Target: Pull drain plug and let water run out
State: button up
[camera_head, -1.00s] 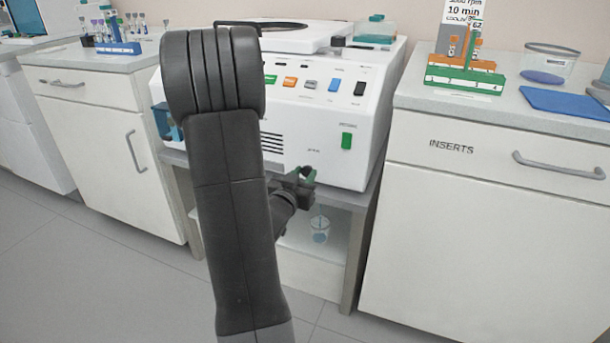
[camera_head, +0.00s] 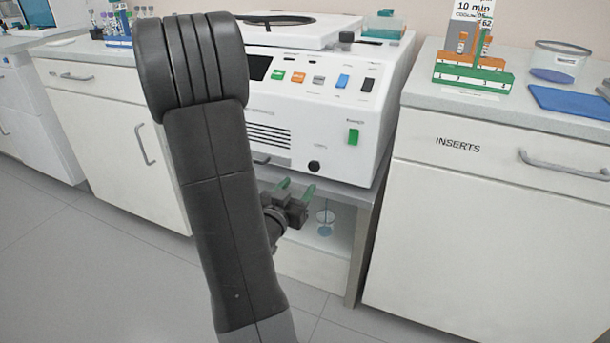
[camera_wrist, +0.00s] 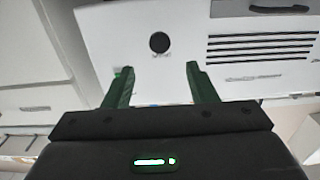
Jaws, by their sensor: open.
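The drain plug (camera_head: 314,166) is a round black knob low on the front of the white centrifuge (camera_head: 300,115). It also shows in the wrist view (camera_wrist: 159,42), above and between the fingertips, seated flat on the white panel. My gripper (camera_head: 297,188) is open and empty, with green fingers, below the plug in the head view and apart from it. In the wrist view my gripper (camera_wrist: 155,72) has its two fingers spread wide, pointing toward the panel. A clear cup (camera_head: 325,222) with a little blue in it stands on the shelf below the centrifuge.
The INSERTS cabinet (camera_head: 480,230) stands close on the right. Another white cabinet (camera_head: 120,130) stands on the left. A green tube rack (camera_head: 472,80) and a blue mat (camera_head: 570,102) lie on the right counter. The grey floor (camera_head: 90,270) at the left is clear.

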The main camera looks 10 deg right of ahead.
aim_at(313, 167)
jog(key=shift+v, duration=2.8)
jog(key=shift+w, duration=0.1)
jog(key=b+x, duration=0.1)
jog(key=x, duration=1.3)
jog(key=shift+w+d, duration=0.1)
jog(key=shift+d, duration=0.05)
